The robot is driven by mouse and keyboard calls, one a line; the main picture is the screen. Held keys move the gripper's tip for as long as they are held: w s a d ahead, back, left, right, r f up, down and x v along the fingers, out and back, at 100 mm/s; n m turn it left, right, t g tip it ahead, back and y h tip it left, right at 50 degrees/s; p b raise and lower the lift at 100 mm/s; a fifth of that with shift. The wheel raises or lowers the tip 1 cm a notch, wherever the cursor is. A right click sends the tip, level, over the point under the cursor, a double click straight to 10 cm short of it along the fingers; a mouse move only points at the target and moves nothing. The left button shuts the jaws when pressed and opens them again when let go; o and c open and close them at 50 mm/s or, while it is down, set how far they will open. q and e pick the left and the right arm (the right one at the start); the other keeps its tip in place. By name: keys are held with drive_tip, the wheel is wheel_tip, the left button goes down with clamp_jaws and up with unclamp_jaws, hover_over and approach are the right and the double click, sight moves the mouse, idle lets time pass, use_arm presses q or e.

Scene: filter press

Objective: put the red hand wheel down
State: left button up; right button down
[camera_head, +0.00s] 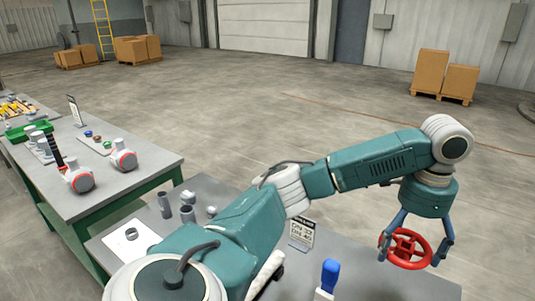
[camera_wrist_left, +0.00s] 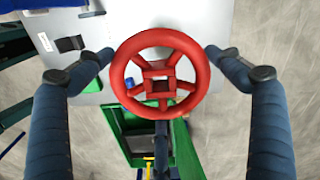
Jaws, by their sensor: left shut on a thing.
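The red hand wheel (camera_head: 408,264) is held up in the air between the two fingers of my left gripper (camera_head: 412,252), at the right of the head view. In the left wrist view the red hand wheel (camera_wrist_left: 160,72) faces the camera, with its square hub in the middle. The fingertips of my left gripper (camera_wrist_left: 160,58) sit at opposite sides of its rim. The near grey table (camera_head: 370,275) lies lower, and the wrist view shows its edge below the wheel. My right gripper is not in view.
A blue-handled item (camera_head: 329,275) and a small sign (camera_head: 301,233) stand on the near table. Grey cylinders (camera_head: 187,213) and a white plate (camera_head: 131,240) are at its left. Another table (camera_head: 150,160) with parts stands farther left. Boxes (camera_head: 430,70) stand far off.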

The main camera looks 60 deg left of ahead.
use_arm(q)
drive_tip(key=shift+w+f+b, duration=0.3)
drive_tip(key=shift+w+f, duration=0.05)
drive_tip(key=shift+f, duration=0.4)
drive_tip(key=shift+w+f, duration=0.1)
drive_tip(key=shift+w, duration=0.25)
drive_tip(key=shift+s+f, duration=0.2)
drive_tip(key=shift+f, duration=0.1)
drive_tip(key=p, duration=0.1)
approach(385, 298)
drive_tip(key=shift+s+d+f, duration=0.2)
drive_tip(key=shift+s+d, duration=0.05)
drive_tip(key=shift+s, duration=0.35)
drive_tip(key=shift+s+d+f, duration=0.2)
drive_tip(key=shift+s, duration=0.4)
wheel_tip(385, 298, down, 6)
drive_tip(key=shift+r+p, duration=0.25)
drive_tip(key=shift+p, duration=0.3)
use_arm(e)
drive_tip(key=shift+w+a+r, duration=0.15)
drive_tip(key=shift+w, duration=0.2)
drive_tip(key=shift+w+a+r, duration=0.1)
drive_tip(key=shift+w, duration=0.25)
use_arm(q)
drive_tip(key=shift+f, duration=0.1)
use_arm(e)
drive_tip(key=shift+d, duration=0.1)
